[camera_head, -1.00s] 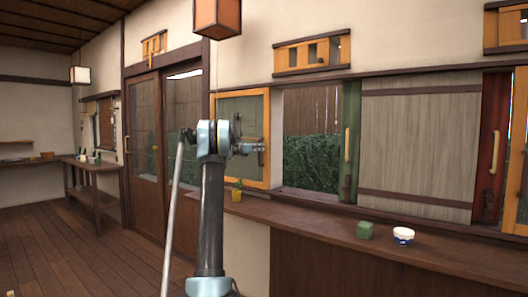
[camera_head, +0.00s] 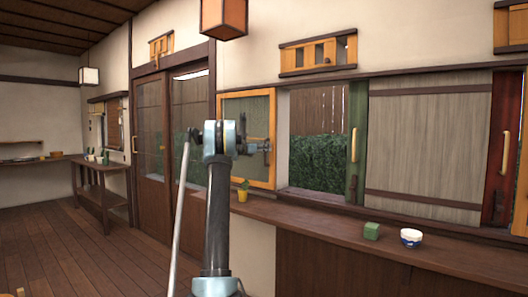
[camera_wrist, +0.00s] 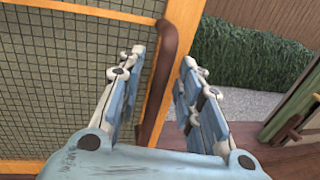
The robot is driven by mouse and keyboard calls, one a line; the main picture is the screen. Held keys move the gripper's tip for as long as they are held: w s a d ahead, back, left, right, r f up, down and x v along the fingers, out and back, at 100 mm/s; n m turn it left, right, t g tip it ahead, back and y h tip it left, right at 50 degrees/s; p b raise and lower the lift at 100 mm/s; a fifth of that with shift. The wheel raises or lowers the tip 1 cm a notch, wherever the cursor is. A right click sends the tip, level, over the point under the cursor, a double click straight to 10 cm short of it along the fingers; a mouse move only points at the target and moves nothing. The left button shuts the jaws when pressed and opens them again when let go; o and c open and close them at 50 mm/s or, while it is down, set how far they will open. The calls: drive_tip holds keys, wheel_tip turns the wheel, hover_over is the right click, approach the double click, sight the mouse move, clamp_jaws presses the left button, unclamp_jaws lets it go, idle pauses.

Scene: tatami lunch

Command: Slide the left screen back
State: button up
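The left screen (camera_head: 246,110) is a mesh panel in a yellow-orange frame, at the left end of the long window in the head view. It also fills the left of the wrist view (camera_wrist: 75,70), where a curved brown handle (camera_wrist: 176,45) stands on its frame edge. My gripper (camera_wrist: 160,95) is open, with one finger on each side of the handle. I cannot tell whether either finger touches it. In the head view my gripper (camera_head: 266,147) is in front of the screen's right edge, and my arm hides part of the screen.
Right of the screen is an open gap showing a hedge (camera_head: 320,162). Beyond it is a grey wooden panel (camera_head: 425,140) with a green edge post (camera_head: 357,130). On the counter (camera_head: 330,225) below are a yellow plant pot (camera_head: 242,196), a green block (camera_head: 371,231) and a bowl (camera_head: 411,240).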

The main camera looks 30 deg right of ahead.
drive_tip(key=s+a, duration=0.2)
drive_tip(key=a, duration=0.9)
drive_tip(key=shift+a, duration=0.2)
drive_tip(key=shift+f, duration=0.1)
drive_tip(key=s+a+f+m+y, duration=0.3)
drive_tip(key=s+a+f+m, duration=0.1)
drive_tip(key=s+a, duration=0.5)
drive_tip(key=s+a+f+m+y, duration=0.35)
drive_tip(key=s+a, duration=0.35)
drive_tip(key=s, duration=0.4)
drive_tip(key=s+a+f+m+y, duration=0.2)
drive_tip(key=s+a+f+m, duration=0.2)
drive_tip(key=s+a, duration=0.5)
drive_tip(key=s+a+f+m+y, duration=0.2)
drive_tip(key=s+a+f+y, duration=0.1)
drive_tip(key=s+a+f, duration=0.4)
drive_tip(key=s+a+f+m+y, duration=0.3)
drive_tip(key=s+a+f, duration=0.5)
drive_tip(key=s, duration=0.5)
drive_tip(key=s+a+f+m+g+y, duration=0.1)
drive_tip(key=s+a+f+m+y, duration=0.2)
drive_tip(key=s+a+f, duration=0.4)
drive_tip(key=s+f, duration=0.3)
drive_tip(key=shift+s+a+f, duration=0.25)
drive_tip(key=shift+s, duration=0.05)
